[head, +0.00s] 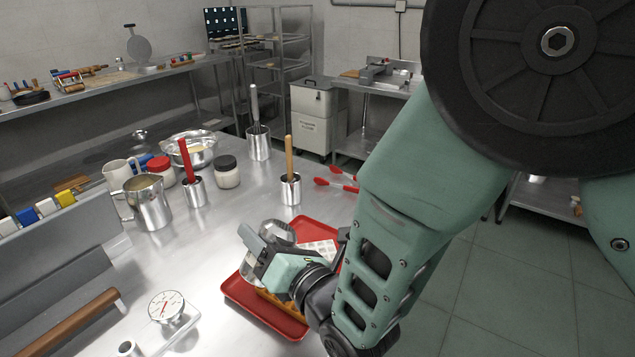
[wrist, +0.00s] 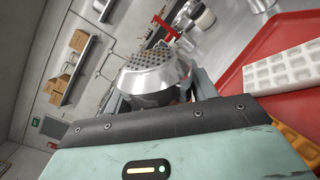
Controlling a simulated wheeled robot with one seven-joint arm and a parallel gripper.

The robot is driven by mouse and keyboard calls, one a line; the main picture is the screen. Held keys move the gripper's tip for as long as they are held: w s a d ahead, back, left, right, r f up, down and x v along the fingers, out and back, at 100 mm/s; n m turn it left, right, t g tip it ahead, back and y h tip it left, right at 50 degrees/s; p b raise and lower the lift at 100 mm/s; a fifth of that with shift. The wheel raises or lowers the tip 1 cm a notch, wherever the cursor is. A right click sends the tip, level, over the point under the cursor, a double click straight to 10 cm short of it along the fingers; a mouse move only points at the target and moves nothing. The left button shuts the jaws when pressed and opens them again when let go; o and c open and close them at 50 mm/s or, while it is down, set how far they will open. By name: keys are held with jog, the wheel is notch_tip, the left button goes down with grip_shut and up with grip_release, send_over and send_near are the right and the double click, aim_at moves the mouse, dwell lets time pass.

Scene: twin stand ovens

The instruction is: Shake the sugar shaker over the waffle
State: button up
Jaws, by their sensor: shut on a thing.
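My gripper (head: 262,250) is shut on the metal sugar shaker (head: 277,231), low over the red tray (head: 238,290). In the wrist view, the shaker (wrist: 155,72) sits between the fingers, with its perforated dome top visible. That view is strongly tilted, and I cannot tell the shaker's exact lean. The golden waffle (head: 286,301) lies on the tray, partly hidden by my gripper and wrist. An edge of the waffle (wrist: 297,146) shows at the lower right of the wrist view. I cannot see any sugar falling.
A white moulded tray (head: 320,247) lies on the red tray beside the waffle. A metal pitcher (head: 149,203), red-handled container (head: 194,188), wooden-handled container (head: 290,186) and jars stand behind. Bare steel tabletop lies left of the tray.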

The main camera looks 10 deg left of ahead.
jog(key=m, duration=0.2)
jog(key=f+m, duration=0.1)
jog(key=m, duration=0.1)
jog(key=shift+s+a+f, duration=0.15)
jog(key=shift+f, duration=0.05)
jog(key=m, duration=0.1)
jog(key=f+m, duration=0.1)
jog(key=m+p, duration=0.1)
jog(key=m, duration=0.1)
jog(key=shift+s+a+f, duration=0.2)
jog(key=shift+s, duration=0.05)
jog(key=shift+f+m+b, duration=0.65)
jog(key=shift+m+b, duration=0.05)
jog(key=shift+b, duration=0.4)
jog(key=m+b, duration=0.1)
jog(key=m, duration=0.1)
jog(key=f+m+b, duration=0.1)
jog(key=m+b, duration=0.1)
jog(key=shift+f, duration=0.3)
jog(key=shift+w+d+r+m+b, duration=0.1)
jog(key=shift+r+m+b, duration=0.1)
jog(key=shift+m, duration=0.6)
jog(key=shift+r+m+b, duration=0.15)
jog(key=shift+m+b, duration=0.05)
jog(key=shift+m, duration=0.6)
